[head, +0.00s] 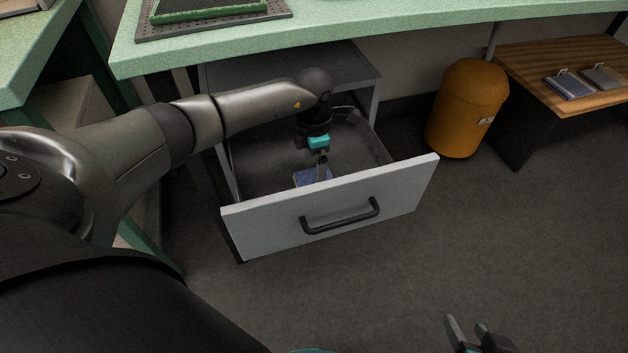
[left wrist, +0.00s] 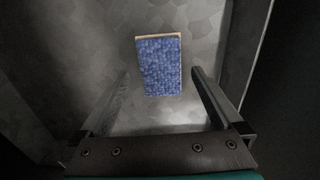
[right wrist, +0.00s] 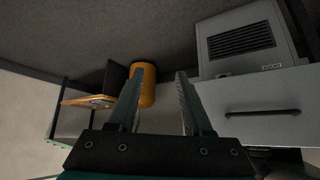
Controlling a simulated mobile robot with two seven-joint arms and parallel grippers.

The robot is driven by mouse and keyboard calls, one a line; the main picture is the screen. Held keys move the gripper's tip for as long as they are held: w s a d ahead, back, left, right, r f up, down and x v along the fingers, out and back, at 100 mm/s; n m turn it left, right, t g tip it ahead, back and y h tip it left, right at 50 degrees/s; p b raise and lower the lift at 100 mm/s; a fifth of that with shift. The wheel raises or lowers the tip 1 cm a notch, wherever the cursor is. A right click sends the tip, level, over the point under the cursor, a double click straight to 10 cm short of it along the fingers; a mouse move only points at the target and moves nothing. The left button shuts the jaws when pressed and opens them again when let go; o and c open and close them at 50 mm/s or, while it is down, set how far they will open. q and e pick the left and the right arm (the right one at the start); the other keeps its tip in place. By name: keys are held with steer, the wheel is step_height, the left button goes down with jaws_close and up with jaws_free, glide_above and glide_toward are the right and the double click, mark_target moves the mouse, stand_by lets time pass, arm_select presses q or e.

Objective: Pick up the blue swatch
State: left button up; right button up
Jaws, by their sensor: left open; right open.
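The blue swatch (left wrist: 159,66) lies flat on the floor of the open drawer (head: 330,212), a small blue textured rectangle with a tan edge at one end. In the head view the swatch (head: 306,178) is partly hidden behind my left gripper and the drawer front. My left gripper (head: 322,178) points down into the drawer, open and empty. In the left wrist view the swatch shows ahead, between the lines of the two fingers (left wrist: 160,76); contact is not visible. My right gripper (head: 466,326) is open and empty over the floor at the lower right.
A green worktop (head: 400,18) with a dark tray (head: 215,22) overhangs the drawer cabinet. An orange bin (head: 467,108) stands to the right. A wooden bench (head: 530,55) at far right carries two dark items. The floor right of the drawer is clear.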

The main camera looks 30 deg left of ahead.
mark_target(314, 179)
arm_select(q)
steer(key=shift+f+b, duration=0.5)
steer(key=shift+f, duration=0.85)
arm_select(e)
steer(key=shift+w+a+r+t+y, duration=0.1)
steer(key=shift+w+a+t+y, duration=0.4)
steer(key=shift+a+t, duration=0.3)
steer(key=shift+w+a+t+y, duration=0.3)
steer(key=shift+w+a+t, duration=0.3)
steer(key=shift+a, duration=0.3)
arm_select(q)
steer(key=c, duration=1.3)
steer(key=shift+o, duration=0.2)
steer(key=shift+r, duration=0.1)
arm_select(e)
steer(key=shift+s+d, duration=0.1)
